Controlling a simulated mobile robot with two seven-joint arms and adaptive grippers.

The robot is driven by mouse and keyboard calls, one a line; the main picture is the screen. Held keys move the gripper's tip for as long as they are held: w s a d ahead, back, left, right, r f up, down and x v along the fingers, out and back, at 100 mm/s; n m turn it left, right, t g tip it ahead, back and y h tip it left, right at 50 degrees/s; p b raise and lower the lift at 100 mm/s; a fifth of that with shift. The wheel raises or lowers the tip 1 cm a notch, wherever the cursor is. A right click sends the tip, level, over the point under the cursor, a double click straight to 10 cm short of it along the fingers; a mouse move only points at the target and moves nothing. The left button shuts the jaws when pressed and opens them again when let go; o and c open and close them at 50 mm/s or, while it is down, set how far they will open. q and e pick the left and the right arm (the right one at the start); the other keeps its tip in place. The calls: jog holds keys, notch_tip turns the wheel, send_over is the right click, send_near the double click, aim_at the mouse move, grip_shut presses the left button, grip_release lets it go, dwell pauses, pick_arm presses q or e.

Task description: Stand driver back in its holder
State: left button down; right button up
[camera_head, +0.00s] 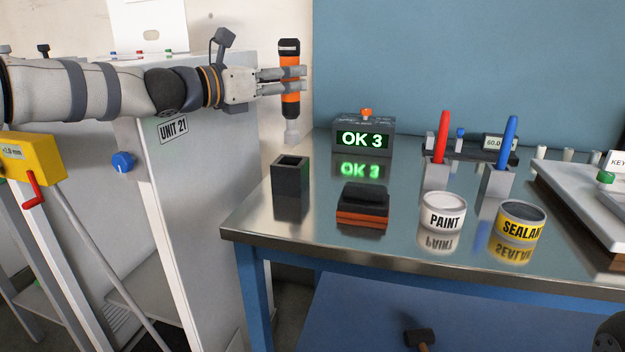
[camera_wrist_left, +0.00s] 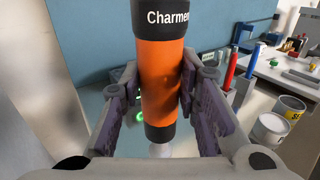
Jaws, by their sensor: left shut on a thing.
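The driver (camera_head: 290,108) is an orange and black cylinder with a pale tip pointing down. My left gripper (camera_head: 283,80) is shut on it and holds it upright in the air. In the head view the driver shows above and behind the dark square holder (camera_head: 290,178), which stands on the table's left part with its open top facing up. In the left wrist view the driver (camera_wrist_left: 160,85) stands between the two finger pads, and lettering shows on its black top. The holder cannot be made out in the wrist view.
On the steel table (camera_head: 330,245) stand an OK 3 display box (camera_head: 363,137), a black and orange block (camera_head: 362,203), a paint can (camera_head: 443,212), a sealant can (camera_head: 518,220), and red and blue pens in stands. A grey cabinet (camera_head: 200,210) stands left of the table.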

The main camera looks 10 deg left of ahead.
aim_at(285, 130)
pick_arm(q)
notch_tip(285, 130, down, 10)
jog(key=shift+s+a+r+b, duration=0.1)
jog(key=shift+b, duration=0.55)
jog(key=c, duration=1.2)
grip_release()
pick_arm(e)
jog(key=shift+s+f+g, duration=0.3)
jog(key=shift+s+f, duration=0.45)
pick_arm(q)
jog(key=p+v, duration=0.2)
jog(key=v, duration=1)
pick_arm(e)
jog(key=shift+w+r+t, duration=0.4)
jog(key=shift+w+r, duration=0.7)
jog(key=shift+r, duration=0.05)
pick_arm(q)
jog(key=shift+s, duration=0.1)
pick_arm(e)
jog(key=shift+s+a, duration=0.1)
